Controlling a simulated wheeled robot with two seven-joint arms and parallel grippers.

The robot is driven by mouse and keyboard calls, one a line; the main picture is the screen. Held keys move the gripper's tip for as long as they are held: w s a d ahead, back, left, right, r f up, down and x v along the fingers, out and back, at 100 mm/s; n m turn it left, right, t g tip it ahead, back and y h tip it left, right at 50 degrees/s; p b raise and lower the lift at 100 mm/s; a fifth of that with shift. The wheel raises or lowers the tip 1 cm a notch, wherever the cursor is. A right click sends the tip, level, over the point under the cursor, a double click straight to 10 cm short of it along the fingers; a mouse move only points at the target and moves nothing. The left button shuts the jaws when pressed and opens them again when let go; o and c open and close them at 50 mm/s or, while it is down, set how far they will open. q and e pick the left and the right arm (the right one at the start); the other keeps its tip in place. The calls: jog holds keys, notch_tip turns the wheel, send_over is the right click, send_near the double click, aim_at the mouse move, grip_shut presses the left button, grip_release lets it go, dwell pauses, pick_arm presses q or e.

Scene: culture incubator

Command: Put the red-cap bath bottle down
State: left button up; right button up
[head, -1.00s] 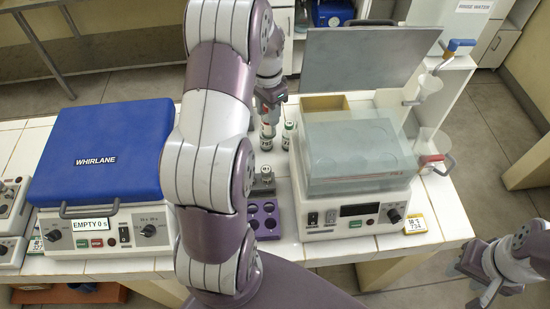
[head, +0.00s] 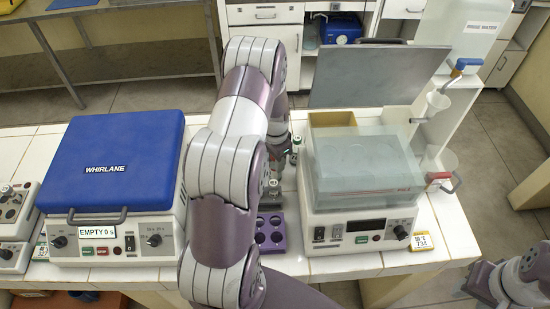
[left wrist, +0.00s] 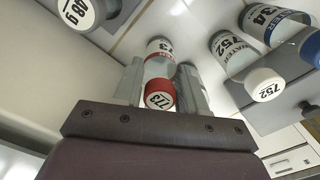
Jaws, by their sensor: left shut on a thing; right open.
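The red-cap bottle (left wrist: 160,88), marked 773, is between the two fingers of my left gripper (left wrist: 162,85) in the left wrist view. The gripper is shut on it. White tiled surface shows beyond the bottle; I cannot tell whether its base touches anything. In the head view my left arm hides most of this gripper, and only a small red patch shows beside it. My right gripper (head: 474,287) is open and empty at the lower right, away from the bench.
A purple rack (head: 270,244) with empty holes lies on the bench. A clear-lidded bath (head: 360,175) stands right of it, and the blue-lidded WHIRLANE machine (head: 112,160) left. White-cap (left wrist: 265,86) and blue-cap (left wrist: 312,45) bottles stand near the held bottle.

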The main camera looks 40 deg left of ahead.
pick_arm(q)
jog(key=shift+f, duration=0.1)
jog(key=o, duration=1.1)
jog(key=shift+c, duration=0.2)
jog(key=shift+r, duration=0.5)
notch_tip(320, 180, up, 11)
jog(key=shift+r+b, duration=0.2)
jog(key=shift+b, duration=1.05)
